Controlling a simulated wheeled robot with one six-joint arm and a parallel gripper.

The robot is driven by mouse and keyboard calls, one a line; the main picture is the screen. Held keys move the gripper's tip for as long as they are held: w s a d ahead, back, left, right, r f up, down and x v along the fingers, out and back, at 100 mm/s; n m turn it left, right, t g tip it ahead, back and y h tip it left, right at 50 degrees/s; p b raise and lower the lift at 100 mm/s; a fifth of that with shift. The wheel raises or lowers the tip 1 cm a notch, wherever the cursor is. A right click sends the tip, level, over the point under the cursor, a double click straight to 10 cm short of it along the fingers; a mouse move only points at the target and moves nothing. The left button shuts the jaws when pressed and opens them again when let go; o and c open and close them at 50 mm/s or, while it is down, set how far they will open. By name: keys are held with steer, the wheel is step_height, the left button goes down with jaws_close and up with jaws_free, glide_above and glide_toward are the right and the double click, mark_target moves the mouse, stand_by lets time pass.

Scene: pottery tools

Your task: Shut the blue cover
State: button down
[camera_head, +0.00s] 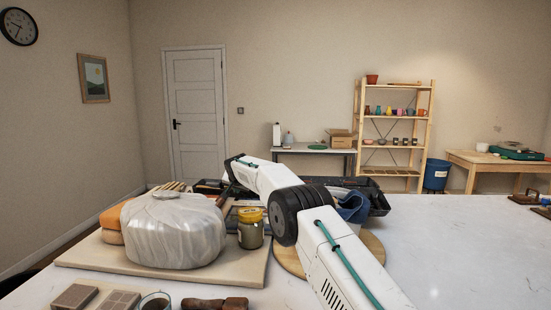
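I cannot single out the blue cover for certain. A blue, cloth-like piece (354,207) shows just right of my arm's black joint, beside a dark tray or case (378,200); my arm hides part of this area. A narrow bluish edge (247,203) also shows behind the yellow-lidded jar, too small to make out. My arm reaches from the bottom right up and left over the table. Its far end, near the dark joint at upper left, points away, and my gripper's fingers do not show.
A plastic-wrapped lump (175,232) sits on a beige board (85,253), with a yellow-lidded jar (250,229) beside it. A round wooden board (372,252) lies partly under my arm. A blue bucket (436,175) stands far back.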

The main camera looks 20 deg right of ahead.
steer(key=shift+s+f, duration=0.1)
steer(key=shift+f, duration=0.2)
